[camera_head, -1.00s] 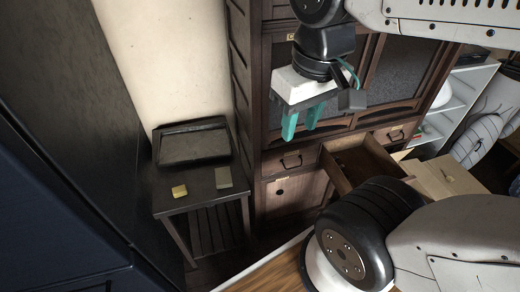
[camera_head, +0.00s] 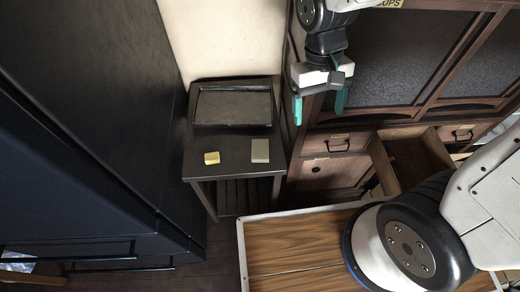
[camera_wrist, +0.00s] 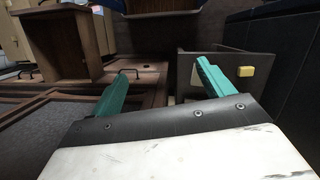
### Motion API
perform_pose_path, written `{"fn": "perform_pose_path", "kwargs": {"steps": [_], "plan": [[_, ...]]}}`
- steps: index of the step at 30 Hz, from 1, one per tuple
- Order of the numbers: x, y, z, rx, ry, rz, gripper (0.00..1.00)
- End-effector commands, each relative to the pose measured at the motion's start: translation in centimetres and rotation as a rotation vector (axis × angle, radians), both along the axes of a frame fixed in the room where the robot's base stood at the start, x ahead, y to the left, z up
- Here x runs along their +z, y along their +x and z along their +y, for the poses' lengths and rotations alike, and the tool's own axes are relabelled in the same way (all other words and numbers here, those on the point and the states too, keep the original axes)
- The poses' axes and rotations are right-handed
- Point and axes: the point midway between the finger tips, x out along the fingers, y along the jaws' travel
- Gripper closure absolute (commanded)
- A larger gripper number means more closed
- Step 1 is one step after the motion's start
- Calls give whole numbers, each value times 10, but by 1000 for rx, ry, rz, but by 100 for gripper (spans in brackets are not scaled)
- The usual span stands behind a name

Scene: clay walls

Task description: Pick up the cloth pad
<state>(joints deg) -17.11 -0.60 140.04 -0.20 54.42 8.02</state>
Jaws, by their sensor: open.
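Two small flat pieces lie apart on a dark side table (camera_head: 233,170): a yellow piece (camera_head: 211,158) on the left and a grey piece (camera_head: 260,150) on the right. I cannot tell for certain which is the cloth pad. My gripper (camera_head: 318,115) is open and empty, in the air to the right of both pieces, with its teal fingers apart. In the wrist view, the yellow piece (camera_wrist: 246,71) shows right of the right finger. The grey piece (camera_wrist: 194,75) is partly hidden behind that finger.
A framed dark tray (camera_head: 234,108) takes up the back of the side table. A tall dark cabinet (camera_head: 90,110) stands close on the left. A wooden cabinet (camera_head: 335,170) with an open drawer (camera_head: 415,160) stands on the right. The table's front half is otherwise clear.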

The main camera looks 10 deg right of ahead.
Motion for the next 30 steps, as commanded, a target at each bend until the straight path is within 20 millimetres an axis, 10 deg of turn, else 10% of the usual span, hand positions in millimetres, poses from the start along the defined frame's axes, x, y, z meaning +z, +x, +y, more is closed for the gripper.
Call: {"fn": "perform_pose_path", "kwargs": {"steps": [15,30], "plan": [[-198,69,99,-182,-7,-145,20],[-243,93,114,-287,40,-238,20]]}}
